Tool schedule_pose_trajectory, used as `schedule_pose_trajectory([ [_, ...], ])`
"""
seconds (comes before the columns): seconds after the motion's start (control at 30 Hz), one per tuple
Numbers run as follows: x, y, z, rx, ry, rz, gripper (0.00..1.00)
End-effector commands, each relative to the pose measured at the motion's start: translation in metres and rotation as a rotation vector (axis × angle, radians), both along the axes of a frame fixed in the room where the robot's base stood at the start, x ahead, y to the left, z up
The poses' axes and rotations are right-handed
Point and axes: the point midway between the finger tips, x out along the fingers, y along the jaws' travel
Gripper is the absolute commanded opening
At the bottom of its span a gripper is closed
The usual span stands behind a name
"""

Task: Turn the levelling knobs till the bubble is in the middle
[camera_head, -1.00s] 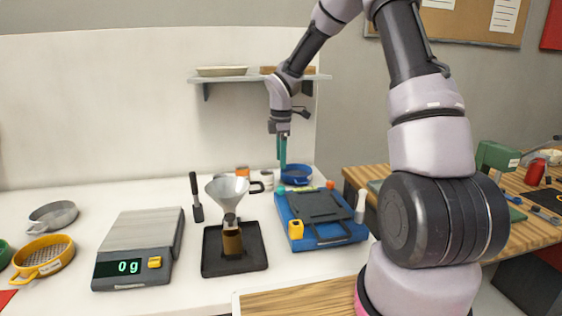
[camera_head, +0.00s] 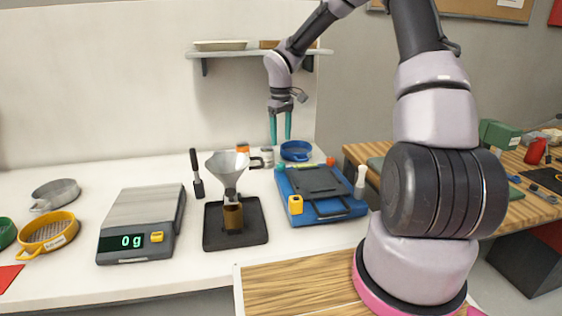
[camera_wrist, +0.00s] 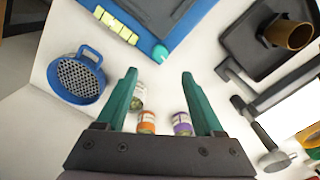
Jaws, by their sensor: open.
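A blue levelling base (camera_head: 345,211) with a dark plate on it stands on the white bench. A teal knob (camera_head: 280,168) is at its back left corner and shows in the wrist view (camera_wrist: 160,53). A red knob (camera_head: 331,161) is at its back right corner. A yellow piece (camera_head: 295,205) is at the front left. A yellow-green vial (camera_wrist: 115,25) lies along the base's edge in the wrist view; I cannot tell where its bubble is. My gripper (camera_head: 280,138) is open and empty above the bench behind the base; its teal fingers (camera_wrist: 158,75) are apart from the teal knob.
A blue sieve (camera_head: 296,151) and small jars (camera_wrist: 147,121) stand behind the base. A funnel (camera_head: 227,165) over a brown cup stands on a black tray (camera_head: 250,235) to the left. A scale (camera_head: 145,215) reads 0 g. A shelf (camera_head: 255,53) hangs above.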

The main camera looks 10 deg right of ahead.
Motion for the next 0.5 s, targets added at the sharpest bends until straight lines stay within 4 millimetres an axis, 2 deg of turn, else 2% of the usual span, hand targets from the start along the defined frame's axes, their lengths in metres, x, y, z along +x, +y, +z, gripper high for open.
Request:
schedule_pose_trajectory([
  [0.3,-0.001,0.000,-0.060,0.001,0.003,0.004,0.69],
  [0.5,-0.001,0.000,-0.087,0.000,0.002,0.003,0.69],
])
